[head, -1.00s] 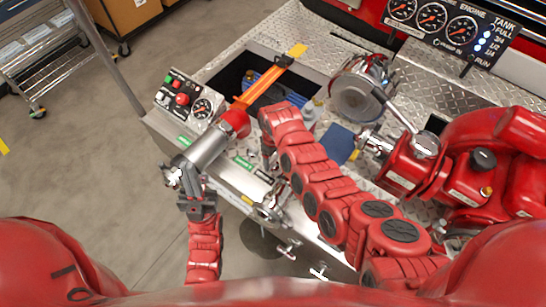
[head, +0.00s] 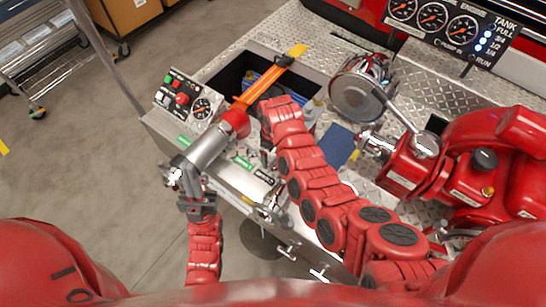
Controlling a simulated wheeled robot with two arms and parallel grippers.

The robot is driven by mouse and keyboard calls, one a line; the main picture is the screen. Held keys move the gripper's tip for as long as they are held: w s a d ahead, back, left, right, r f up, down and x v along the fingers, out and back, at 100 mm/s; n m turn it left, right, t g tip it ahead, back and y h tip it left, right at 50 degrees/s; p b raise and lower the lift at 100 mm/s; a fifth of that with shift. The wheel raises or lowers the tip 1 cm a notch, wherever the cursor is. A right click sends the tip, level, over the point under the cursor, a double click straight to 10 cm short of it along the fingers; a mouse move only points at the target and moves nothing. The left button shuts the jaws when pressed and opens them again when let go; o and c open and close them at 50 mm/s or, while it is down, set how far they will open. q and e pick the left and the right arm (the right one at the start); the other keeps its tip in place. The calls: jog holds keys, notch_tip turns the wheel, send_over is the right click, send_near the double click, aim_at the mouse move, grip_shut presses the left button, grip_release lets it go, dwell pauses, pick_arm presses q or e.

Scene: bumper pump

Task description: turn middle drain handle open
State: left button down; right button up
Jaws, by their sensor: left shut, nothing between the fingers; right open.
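Small silver drain handles show along the front of the metal bumper, one (head: 289,249) below the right arm and another (head: 319,271) further to the right. I cannot tell for sure which is the middle one. My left gripper (head: 187,181) is shut and empty, close to the lower end of a silver nozzle (head: 208,147) with a red collar. My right gripper (head: 268,160) is open, pointing down by the bumper's front panel. The red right forearm hides much of it, so its contact with any handle cannot be seen.
A control box (head: 185,98) with a gauge stands at the left. A red pump (head: 412,165) fills the right side. A gauge panel (head: 447,30) is at the back.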

notch_tip(320, 180, up, 6)
jog(key=shift+f+b, duration=0.1)
jog(key=shift+b, duration=1)
notch_tip(320, 180, up, 8)
jog(key=p, duration=0.4)
send_over(273, 159)
jog(key=shift+s+r, duration=0.1)
jog(key=shift+r, duration=0.35)
